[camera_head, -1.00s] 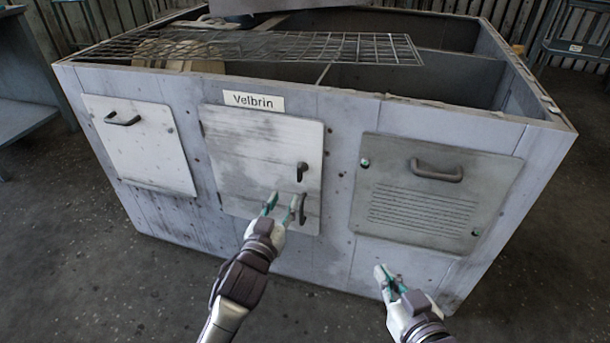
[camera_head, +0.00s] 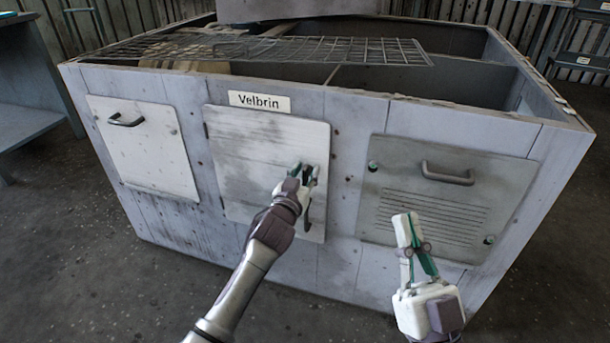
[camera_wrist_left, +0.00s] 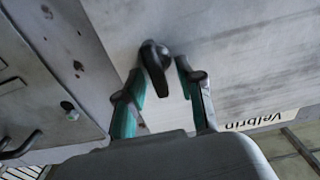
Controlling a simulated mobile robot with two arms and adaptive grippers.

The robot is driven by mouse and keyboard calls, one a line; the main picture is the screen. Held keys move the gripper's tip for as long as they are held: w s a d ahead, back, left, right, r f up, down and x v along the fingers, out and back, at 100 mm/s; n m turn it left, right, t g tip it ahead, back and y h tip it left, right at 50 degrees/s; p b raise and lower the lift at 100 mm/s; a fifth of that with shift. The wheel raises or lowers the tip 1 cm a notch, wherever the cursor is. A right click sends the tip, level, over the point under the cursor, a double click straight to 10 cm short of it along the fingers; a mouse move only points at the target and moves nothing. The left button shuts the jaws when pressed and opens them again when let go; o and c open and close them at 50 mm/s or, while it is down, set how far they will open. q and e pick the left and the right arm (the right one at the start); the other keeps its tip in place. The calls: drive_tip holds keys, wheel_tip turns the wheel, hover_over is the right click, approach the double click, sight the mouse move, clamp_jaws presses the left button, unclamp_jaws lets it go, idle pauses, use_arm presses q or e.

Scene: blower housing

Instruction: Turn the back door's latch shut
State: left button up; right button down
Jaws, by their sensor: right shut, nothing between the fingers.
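The door (camera_head: 245,150) in the middle of the housing front, under the "Velbrin" plate, is pale and looks flush with the housing. Its dark latch (camera_wrist_left: 157,68) shows in the left wrist view between the fingertips of my left gripper (camera_head: 304,171), closer to the left-hand finger. The fingers are apart; I cannot tell whether they touch the latch. In the head view the gripper mostly covers the latch. My right gripper (camera_head: 413,236) is shut and empty in front of the vented panel.
A vented panel (camera_head: 450,205) with a handle is at the right of the housing (camera_head: 345,205), and a pale panel (camera_head: 145,150) with a handle at the left. A wire grid (camera_head: 300,48) lies across the open top. A bench (camera_head: 30,120) stands far left. The floor in front is bare.

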use_arm(q)
drive_tip(key=c, duration=0.7)
drive_tip(key=shift+r, duration=0.15)
clamp_jaws()
drive_tip(key=shift+r, duration=0.1)
